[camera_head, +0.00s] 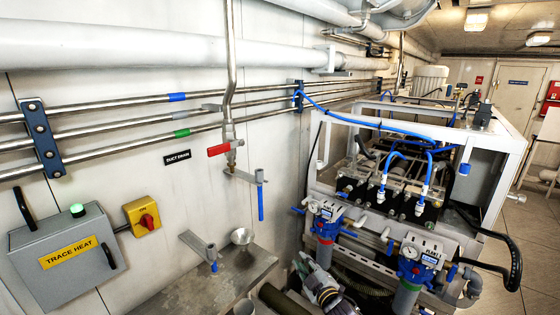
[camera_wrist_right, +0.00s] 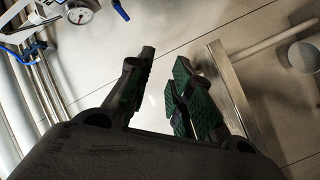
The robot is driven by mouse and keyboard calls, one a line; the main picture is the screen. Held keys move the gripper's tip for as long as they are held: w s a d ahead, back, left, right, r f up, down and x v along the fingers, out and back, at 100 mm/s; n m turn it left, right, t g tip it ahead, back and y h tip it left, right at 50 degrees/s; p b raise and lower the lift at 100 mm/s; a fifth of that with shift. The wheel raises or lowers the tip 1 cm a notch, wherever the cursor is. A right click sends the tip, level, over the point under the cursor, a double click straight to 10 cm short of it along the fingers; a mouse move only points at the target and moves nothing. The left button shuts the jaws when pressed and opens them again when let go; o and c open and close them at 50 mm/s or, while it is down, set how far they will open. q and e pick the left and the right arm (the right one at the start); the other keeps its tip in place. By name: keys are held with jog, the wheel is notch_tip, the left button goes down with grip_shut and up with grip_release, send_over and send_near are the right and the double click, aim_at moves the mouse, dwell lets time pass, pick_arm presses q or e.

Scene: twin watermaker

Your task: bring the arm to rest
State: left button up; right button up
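My right gripper (camera_wrist_right: 165,65) shows in the right wrist view. Its two dark fingers with green ridged pads stand apart, and nothing is between them. My left gripper is not in view.
A metal beam (camera_wrist_right: 232,88) lies right of the fingers.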

jog(key=s+d+f+m+g+h, duration=0.1)
jog(key=d+f+m+g+h, duration=0.15)
jog(key=d+f, duration=0.65)
jog(key=s+d+f+m+g+h, duration=0.1)
jog(key=d+f+m, duration=0.15)
jog(key=f, duration=1.35)
jog(key=s+d+f+m+g+h, duration=0.1)
jog(key=s+d+f+m+g, duration=0.15)
jog(key=s+f, duration=0.5)
jog(key=s+d+f+m+g+h, duration=0.1)
jog(key=s+d+f, duration=0.35)
jog(key=f, duration=0.55)
jog(key=s+d+f+m+g, duration=0.1)
jog(key=s+f+g, duration=0.1)
jog(key=s+f, duration=0.45)
jog(key=s+d+f+g, duration=0.1)
jog(key=s+f, duration=0.2)
jog(key=s, duration=0.6)
jog(key=s+d+f+m+g, duration=0.1)
jog(key=s+f+g, duration=0.1)
jog(key=s+f, duration=0.4)
jog(key=s+a+f+g, duration=0.1)
jog(key=s+a, duration=0.1)
jog(key=s, duration=0.9)
jog(key=s+a+f+g, duration=0.1)
jog(key=s, duration=1.1)
jog(key=shift+a+f+m+g, duration=0.3)
jog(key=shift+a+f+m, duration=0.05)
jog(key=shift+a, duration=0.05)
